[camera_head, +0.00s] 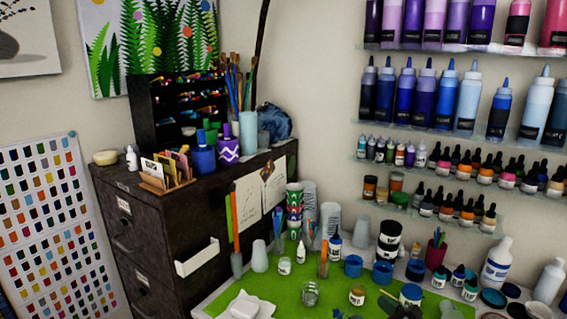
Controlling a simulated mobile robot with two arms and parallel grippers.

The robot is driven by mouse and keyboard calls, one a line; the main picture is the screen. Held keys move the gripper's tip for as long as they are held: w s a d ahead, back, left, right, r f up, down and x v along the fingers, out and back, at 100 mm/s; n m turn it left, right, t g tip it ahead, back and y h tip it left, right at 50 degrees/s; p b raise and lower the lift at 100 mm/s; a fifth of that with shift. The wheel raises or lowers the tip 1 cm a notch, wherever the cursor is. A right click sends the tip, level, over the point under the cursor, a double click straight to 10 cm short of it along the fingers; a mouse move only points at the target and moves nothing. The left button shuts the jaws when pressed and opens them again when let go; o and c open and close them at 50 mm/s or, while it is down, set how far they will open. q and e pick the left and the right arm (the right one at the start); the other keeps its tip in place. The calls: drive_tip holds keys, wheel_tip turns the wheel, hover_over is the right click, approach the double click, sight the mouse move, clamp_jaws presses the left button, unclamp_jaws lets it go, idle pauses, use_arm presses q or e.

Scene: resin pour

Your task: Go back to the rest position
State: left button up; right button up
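Neither of my grippers can be made out in the head view. The work table carries a green mat (262,293) at the bottom middle. On the mat stand a clear glass jar (310,294), a small white bottle (301,252) and a small jar with an amber lid (357,295). A white block-like piece (250,306) lies at the mat's front left. Small dark shapes (405,313) show at the bottom edge; I cannot tell what they are.
A dark cabinet (150,228) stands left of the table, with brushes and cups on top. Wall shelves (440,126) with paint bottles hang at the right. Stacked patterned cups (294,212), blue tubs (382,272) and a large white bottle (496,262) crowd the table.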

drive_tip(key=s+f+n+g+h, duration=0.3)
drive_tip(key=s+n+g+h, duration=0.25)
drive_tip(key=s+n, duration=1.15)
drive_tip(key=s+f+n+g+h, duration=0.35)
drive_tip(key=s+n+g, duration=0.25)
drive_tip(key=s+n, duration=1)
wheel_tip(320, 180, down, 30)
drive_tip(key=s+m+g+b, duration=0.1)
drive_tip(key=s+b, duration=0.2)
drive_tip(key=b, duration=0.2)
use_arm(q)
wheel_tip(320, 180, down, 10)
drive_tip(key=b, duration=0.5)
drive_tip(key=shift+w+a, duration=0.25)
drive_tip(key=shift+w, duration=0.1)
use_arm(e)
drive_tip(key=s+d+f, duration=0.1)
drive_tip(key=s+f, duration=0.7)
drive_tip(key=f, duration=0.2)
drive_tip(key=s+d+f+g+h, duration=0.1)
drive_tip(key=s+f, duration=0.7)
drive_tip(key=f, duration=0.3)
drive_tip(key=shift+s+f, duration=0.15)
drive_tip(key=shift+s, duration=0.05)
